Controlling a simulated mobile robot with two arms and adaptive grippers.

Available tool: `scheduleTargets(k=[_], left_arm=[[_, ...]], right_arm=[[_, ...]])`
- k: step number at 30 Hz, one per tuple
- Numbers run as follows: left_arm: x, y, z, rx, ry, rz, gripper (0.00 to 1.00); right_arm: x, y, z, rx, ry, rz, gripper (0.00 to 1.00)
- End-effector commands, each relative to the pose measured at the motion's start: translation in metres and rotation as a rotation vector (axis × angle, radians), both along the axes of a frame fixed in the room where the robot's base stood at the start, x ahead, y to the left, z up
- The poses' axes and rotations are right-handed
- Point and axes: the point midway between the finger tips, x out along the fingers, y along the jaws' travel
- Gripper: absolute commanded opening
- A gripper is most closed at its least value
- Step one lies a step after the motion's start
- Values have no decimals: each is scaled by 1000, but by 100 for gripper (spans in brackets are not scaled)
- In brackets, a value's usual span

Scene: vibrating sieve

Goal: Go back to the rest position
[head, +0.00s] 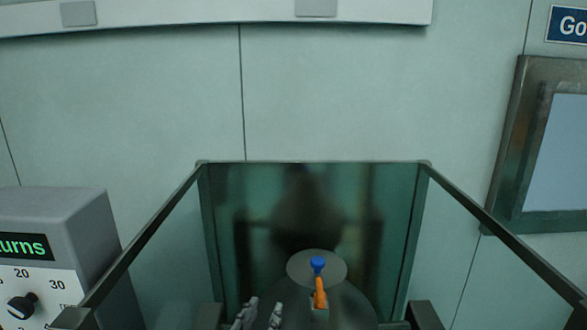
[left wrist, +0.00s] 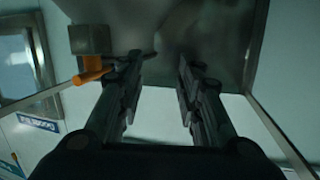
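The vibrating sieve shows in the head view as a round grey body (head: 345,308) at the bottom centre, with a lighter disc on top. An orange handle (head: 320,297) with a blue knob (head: 317,263) stands in front of that disc. My left gripper (head: 262,312) is just left of the orange handle, at the bottom edge, with its fingers apart. In the left wrist view my left gripper (left wrist: 160,62) is open with nothing between its fingers. An orange rod (left wrist: 92,75) lies beside its left finger; I cannot tell whether they touch. My right gripper is not in view.
A glass enclosure with a dark metal frame (head: 310,162) surrounds the sieve on the back and sides. A grey control box (head: 60,215) with a dial and green display stands at left. A framed panel (head: 510,150) hangs on the right wall.

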Motion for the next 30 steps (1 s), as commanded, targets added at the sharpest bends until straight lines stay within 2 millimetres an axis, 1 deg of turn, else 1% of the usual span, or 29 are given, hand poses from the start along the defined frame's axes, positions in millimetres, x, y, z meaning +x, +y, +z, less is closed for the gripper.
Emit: scheduleTargets(k=[1,2,3,5,6,8,9,11,12,14,15,17,21,22,24,26,29,30], left_arm=[[-18,19,-33,14,109,33,33],[-30,30,-50,25,172,50,33],[-46,43,-72,39,256,70,33],[-74,62,-103,62,378,95,33],[-93,73,-120,78,453,107,33],[-121,87,-142,98,556,119,33],[-139,95,-154,111,619,126,33],[-164,105,-168,128,702,130,33],[-180,111,-175,137,751,133,33],[-203,119,-185,152,822,134,33],[-217,124,-190,161,866,134,33],[-238,131,-197,174,928,133,33],[-287,144,-207,203,1065,126,33],[-288,145,-214,207,1077,124,33],[-281,143,-237,207,1079,123,33],[-277,142,-253,208,1083,122,33],[-273,141,-284,209,1092,121,33],[-272,141,-297,210,1097,120,33]], right_arm=[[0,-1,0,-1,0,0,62],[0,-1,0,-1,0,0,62],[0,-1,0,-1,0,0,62],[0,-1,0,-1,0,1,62],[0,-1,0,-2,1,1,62],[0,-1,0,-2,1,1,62],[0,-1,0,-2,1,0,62],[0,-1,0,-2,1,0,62],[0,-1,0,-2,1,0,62],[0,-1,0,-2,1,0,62],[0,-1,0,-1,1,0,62],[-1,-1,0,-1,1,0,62],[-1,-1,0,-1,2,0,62],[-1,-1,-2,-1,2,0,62],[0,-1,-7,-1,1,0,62],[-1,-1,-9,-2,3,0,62],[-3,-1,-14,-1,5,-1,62],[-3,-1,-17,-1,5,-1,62]])
